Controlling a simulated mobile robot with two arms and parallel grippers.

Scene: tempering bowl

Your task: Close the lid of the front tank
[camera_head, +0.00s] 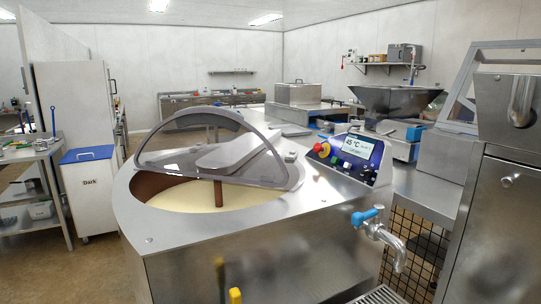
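The front tank (190,240) is a large steel vessel in the middle of the view. Its round opening shows cream-coloured liquid (200,197) and a brown upright stirrer post (218,193). The clear, smoky lid (165,152) stands raised and tilted over the back part of the opening, leaving the front part uncovered. A flat grey steel part (235,150) shows through or behind the lid; its exact relation to the lid is unclear. Neither of my grippers is in view.
A control panel (352,150) with a screen and red knob sits right of the opening. A blue-handled tap (372,220) sticks out at the tank's right. A white bin (90,190) marked "Dark" stands left. A small yellow object (235,295) shows at the bottom edge.

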